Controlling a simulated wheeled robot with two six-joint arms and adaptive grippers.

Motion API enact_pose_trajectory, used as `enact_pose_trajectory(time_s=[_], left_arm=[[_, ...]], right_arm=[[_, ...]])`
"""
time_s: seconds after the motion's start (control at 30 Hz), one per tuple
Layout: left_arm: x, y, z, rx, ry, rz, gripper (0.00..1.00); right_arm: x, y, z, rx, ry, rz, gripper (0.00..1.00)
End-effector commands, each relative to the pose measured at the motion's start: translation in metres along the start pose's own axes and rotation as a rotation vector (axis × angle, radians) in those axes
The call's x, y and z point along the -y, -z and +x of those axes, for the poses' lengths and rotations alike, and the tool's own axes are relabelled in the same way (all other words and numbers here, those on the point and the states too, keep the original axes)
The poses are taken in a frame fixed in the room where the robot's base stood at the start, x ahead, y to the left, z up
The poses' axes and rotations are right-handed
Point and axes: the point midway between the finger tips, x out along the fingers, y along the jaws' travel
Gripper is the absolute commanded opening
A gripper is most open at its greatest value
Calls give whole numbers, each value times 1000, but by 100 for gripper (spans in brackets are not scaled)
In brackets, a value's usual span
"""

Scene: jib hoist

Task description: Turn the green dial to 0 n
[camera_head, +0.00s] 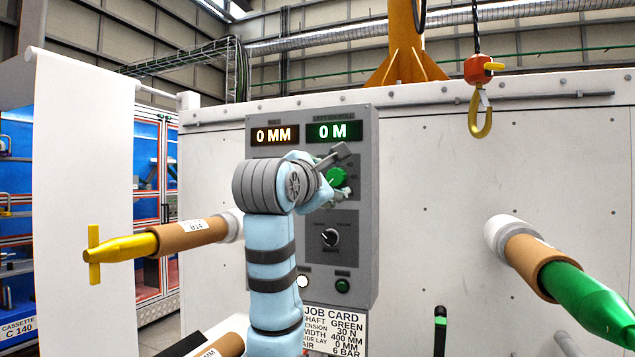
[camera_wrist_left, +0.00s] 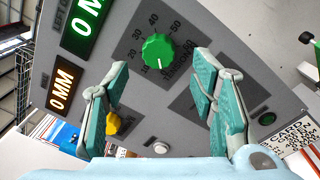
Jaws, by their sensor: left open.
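The green dial (camera_head: 337,177) is on the grey control panel (camera_head: 362,240), under the lit green "0 M" display (camera_head: 333,131). In the left wrist view the green dial (camera_wrist_left: 158,50) is ringed by printed numbers such as 30, 40 and 50. Its white mark points toward the bottom of that picture. My left gripper (camera_head: 344,172) is at the dial in the head view, its fingers on either side. In the left wrist view my left gripper (camera_wrist_left: 162,75) is open and empty, with the dial ahead between its fingertips; I see no contact. My right gripper is not in view.
An orange "0 MM" display (camera_head: 274,135) and a black selector knob (camera_head: 329,237) share the panel. A yellow knob (camera_wrist_left: 113,124) shows beside a finger. A brown roll (camera_head: 190,233) juts out left, another (camera_head: 530,262) right. A yellow hook (camera_head: 481,120) hangs at right.

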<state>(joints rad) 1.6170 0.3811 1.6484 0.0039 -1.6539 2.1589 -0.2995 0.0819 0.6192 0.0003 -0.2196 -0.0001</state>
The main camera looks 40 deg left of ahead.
Motion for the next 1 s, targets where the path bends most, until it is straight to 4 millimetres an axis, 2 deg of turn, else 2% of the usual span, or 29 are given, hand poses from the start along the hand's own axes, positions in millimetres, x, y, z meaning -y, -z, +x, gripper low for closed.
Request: enact_pose_trajectory(time_s=[0.1,0.2,0.33,0.9,0.97,1.0], left_arm=[[-1,-1,-35,4,-5,-1,52],[0,0,-59,3,-3,-1,52],[0,0,-77,2,0,-1,52],[2,1,-80,-1,3,2,52],[9,2,-76,-5,13,28,52],[21,4,-70,-11,30,66,52]], right_arm=[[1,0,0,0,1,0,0],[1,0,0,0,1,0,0],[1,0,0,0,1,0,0],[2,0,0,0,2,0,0],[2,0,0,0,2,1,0],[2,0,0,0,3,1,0]])
